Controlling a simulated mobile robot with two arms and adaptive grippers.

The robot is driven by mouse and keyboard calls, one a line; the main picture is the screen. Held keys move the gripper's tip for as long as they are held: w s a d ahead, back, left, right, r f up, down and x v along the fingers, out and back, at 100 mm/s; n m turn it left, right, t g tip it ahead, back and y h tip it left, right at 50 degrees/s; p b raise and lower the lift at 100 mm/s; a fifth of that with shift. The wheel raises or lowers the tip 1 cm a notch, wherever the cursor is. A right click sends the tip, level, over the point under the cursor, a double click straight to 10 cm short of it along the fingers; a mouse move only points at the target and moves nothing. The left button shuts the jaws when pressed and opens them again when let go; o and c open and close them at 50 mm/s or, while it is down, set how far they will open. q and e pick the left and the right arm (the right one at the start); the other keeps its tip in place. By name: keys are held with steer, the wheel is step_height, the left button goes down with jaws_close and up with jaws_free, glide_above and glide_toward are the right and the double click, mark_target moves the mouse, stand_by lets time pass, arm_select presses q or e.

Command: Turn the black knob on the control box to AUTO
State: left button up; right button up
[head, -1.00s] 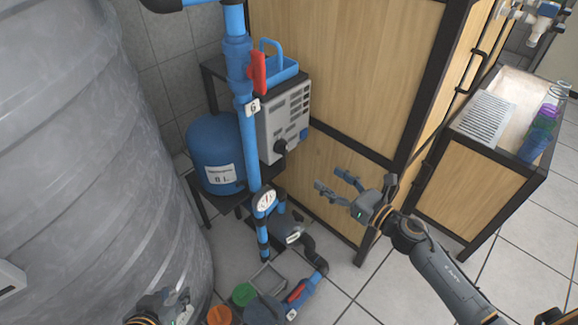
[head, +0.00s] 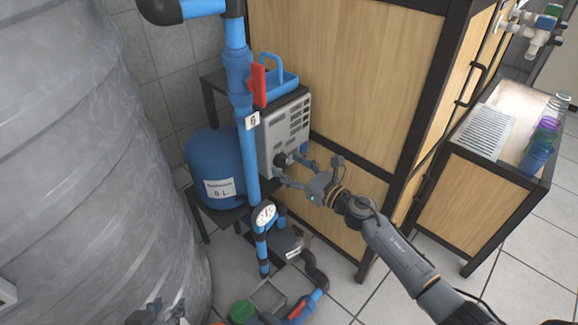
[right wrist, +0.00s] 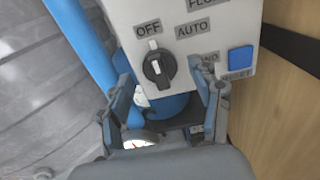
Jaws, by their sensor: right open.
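The control box (head: 290,125) is a light grey box on a black stand in the head view. Its black knob (right wrist: 158,68) shows in the right wrist view, with its white mark pointing up to the OFF label (right wrist: 148,27). The AUTO label (right wrist: 192,30) is up and right of the knob. My right gripper (head: 294,169) is open at the front of the box. In the right wrist view its fingers (right wrist: 168,90) stand apart, left and right below the knob, and do not grip it. My left gripper (head: 162,312) is at the bottom edge, partly cut off; its jaws are unclear.
A blue square RESET button (right wrist: 241,59) is right of the knob. A vertical blue pipe (head: 246,150) with a red handle (head: 258,84) stands close left of the box. A wooden cabinet (head: 345,80) stands behind and right. A large grey tank (head: 80,150) fills the left.

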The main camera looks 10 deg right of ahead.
arm_select(q)
steer(key=shift+w+r, duration=0.1)
arm_select(e)
steer(key=shift+w+a, duration=0.15)
steer(key=shift+w, duration=0.1)
steer(key=c, duration=1.1)
steer(key=shift+c, duration=0.2)
